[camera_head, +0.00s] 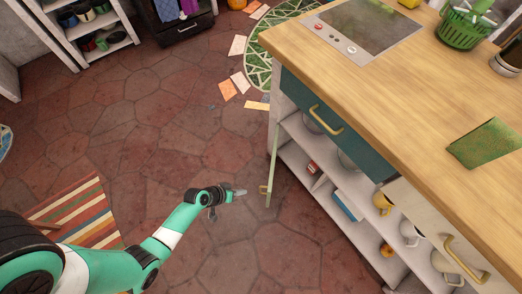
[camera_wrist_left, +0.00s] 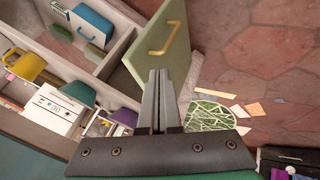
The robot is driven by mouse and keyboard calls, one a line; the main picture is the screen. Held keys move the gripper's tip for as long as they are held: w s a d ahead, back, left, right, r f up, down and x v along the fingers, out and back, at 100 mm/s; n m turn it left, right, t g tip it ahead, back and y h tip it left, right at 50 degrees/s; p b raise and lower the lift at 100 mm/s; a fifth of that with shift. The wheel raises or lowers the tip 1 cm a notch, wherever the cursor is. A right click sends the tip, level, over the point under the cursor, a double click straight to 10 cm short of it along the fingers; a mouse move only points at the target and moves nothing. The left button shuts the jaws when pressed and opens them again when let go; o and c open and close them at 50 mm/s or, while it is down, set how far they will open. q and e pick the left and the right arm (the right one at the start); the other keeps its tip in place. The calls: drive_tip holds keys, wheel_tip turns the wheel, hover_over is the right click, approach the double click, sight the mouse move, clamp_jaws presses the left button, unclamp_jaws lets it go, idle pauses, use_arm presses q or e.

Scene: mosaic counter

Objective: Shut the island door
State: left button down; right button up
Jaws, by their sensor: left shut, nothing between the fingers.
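The island (camera_head: 330,85) has a wooden top and stands at the right in the head view. Its pale green door (camera_head: 273,158) stands open, seen nearly edge-on, swung out from the shelves. The door's yellow handle (camera_head: 263,189) is on the side facing my left gripper (camera_head: 242,192). That gripper is shut and empty, just left of the handle at a similar height in the picture. In the left wrist view the shut fingers (camera_wrist_left: 159,75) lie in front of the door (camera_wrist_left: 146,58), below its handle (camera_wrist_left: 166,40). Whether they touch the door is unclear. My right gripper is out of view.
The open shelves (camera_head: 330,185) hold cups, bowls and boxes. A teal drawer (camera_head: 325,120) is above them, and another drawer front with a yellow handle (camera_head: 465,260) is at the lower right. The tiled floor (camera_head: 160,130) left of the door is largely clear. A striped rug (camera_head: 85,215) lies at left.

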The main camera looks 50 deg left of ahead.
use_arm(q)
drive_tip(key=w+d+f+b, duration=0.3)
drive_tip(key=w+f+b, duration=0.2)
drive_tip(key=w+f, duration=0.1)
drive_tip(key=shift+w+d+f+b, duration=0.2)
drive_tip(key=shift+w+b, duration=0.15)
drive_tip(key=shift+w, duration=0.55)
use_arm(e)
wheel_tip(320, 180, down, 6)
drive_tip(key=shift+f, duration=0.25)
use_arm(q)
drive_tip(key=shift+r, duration=0.1)
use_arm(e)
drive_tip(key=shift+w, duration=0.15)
